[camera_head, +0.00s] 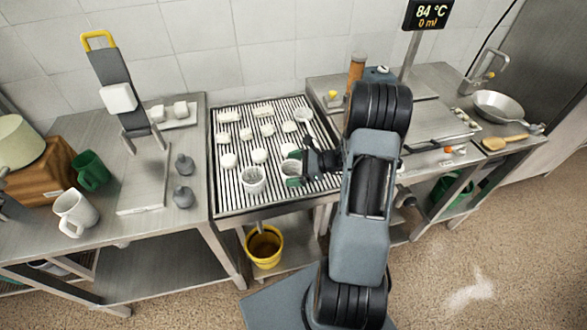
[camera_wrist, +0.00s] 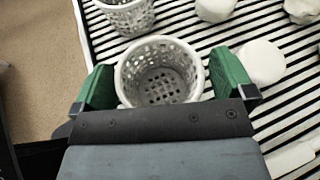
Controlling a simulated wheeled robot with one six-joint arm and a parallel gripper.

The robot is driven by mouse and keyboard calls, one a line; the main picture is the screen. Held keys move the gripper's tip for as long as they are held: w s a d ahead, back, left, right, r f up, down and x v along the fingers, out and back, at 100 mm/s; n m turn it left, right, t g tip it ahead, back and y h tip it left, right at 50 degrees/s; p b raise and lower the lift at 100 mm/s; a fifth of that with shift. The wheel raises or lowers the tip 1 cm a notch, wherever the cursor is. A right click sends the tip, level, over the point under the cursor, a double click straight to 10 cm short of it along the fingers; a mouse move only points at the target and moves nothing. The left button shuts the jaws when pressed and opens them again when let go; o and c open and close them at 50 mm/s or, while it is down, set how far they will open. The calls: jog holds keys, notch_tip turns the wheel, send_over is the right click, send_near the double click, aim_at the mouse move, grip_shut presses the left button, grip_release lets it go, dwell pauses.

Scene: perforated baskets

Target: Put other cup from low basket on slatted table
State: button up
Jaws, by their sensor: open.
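Two white perforated cup-shaped baskets are over the front part of the slatted table (camera_head: 222,190). The nearer-left one (camera_head: 252,181) stands upright on the slats and shows at the top of the wrist view (camera_wrist: 127,14). The other perforated cup (camera_head: 291,167) is upright and empty between the green fingers of my gripper (camera_wrist: 162,76). The fingers are open on either side of it, close to its wall; whether they touch it I cannot tell. Its base is partly hidden, so I cannot tell if it rests on the slats. No separate low basket can be made out for sure.
Several white lumps (camera_head: 228,160) lie on the slats behind and right of the cups. A green mug (camera_head: 90,171) and a white mug (camera_head: 73,212) stand on the left table. A yellow bucket (camera_head: 264,247) is below the slatted table's front edge.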

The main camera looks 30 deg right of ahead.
jog(key=b+v, duration=0.2)
jog(key=v, duration=0.8)
jog(key=shift+s+d+r, duration=0.2)
jog(key=shift+d, duration=0.1)
jog(key=s+a+r+n+g+h, duration=0.1)
jog(key=s+a+r+n+h, duration=0.4)
jog(key=a+n, duration=0.4)
jog(key=s+a+r+n+g+h, duration=0.2)
jog(key=s+a+r+n+h, duration=0.4)
jog(key=n, duration=0.8)
jog(key=shift+a+r+h, duration=0.3)
jog(key=shift+a, duration=1.15)
jog(key=shift+c, duration=0.2)
